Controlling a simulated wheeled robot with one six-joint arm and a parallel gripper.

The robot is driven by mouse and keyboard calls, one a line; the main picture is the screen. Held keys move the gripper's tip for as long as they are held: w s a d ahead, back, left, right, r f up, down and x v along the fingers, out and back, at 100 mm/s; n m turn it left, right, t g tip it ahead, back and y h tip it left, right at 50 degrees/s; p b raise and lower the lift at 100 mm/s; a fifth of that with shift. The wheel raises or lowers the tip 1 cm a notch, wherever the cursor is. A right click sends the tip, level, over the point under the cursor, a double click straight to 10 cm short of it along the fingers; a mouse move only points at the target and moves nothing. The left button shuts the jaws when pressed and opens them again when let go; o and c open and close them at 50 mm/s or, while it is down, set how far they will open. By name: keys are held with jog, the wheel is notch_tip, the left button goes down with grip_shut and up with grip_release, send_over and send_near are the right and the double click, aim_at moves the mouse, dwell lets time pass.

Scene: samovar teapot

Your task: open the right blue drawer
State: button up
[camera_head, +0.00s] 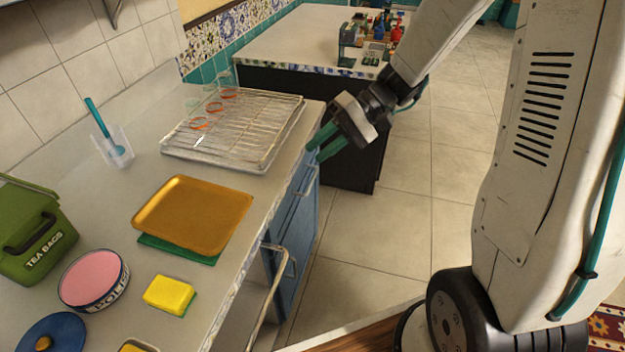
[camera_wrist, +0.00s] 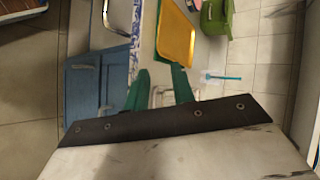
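The blue cabinet front (camera_head: 297,225) with its drawer stands below the counter's right edge, just beyond my gripper's near side. In the wrist view the blue front (camera_wrist: 82,100) shows at left with metal handles (camera_wrist: 86,67). The front looks closed, but I cannot clearly make out the line between drawer and door. My gripper (camera_head: 323,143) has teal fingers and hangs at the counter edge, near the top of the blue front. In the wrist view the fingers (camera_wrist: 159,82) are apart with nothing held between them. No contact with a handle is visible.
A wire rack on a tray (camera_head: 235,130) lies on the counter (camera_head: 135,220) beside my gripper. An orange tray (camera_head: 192,214) and yellow sponge (camera_head: 169,295) lie nearer. A long metal bar handle (camera_head: 267,302) juts out below the counter. The tiled floor (camera_head: 380,235) at right is clear.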

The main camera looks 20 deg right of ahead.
jog(key=w+d+f+m+t+y, duration=0.3)
jog(key=w+d+f+m+t, duration=0.15)
jog(key=w+f, duration=0.7)
jog(key=m+t+h, duration=0.2)
jog(key=m+t, duration=0.1)
jog(key=t, duration=0.3)
send_near(313, 178)
jog(key=x, duration=0.3)
jog(key=shift+n, duration=0.25)
jog(key=x, duration=0.7)
jog(key=shift+f, duration=0.3)
grip_shut()
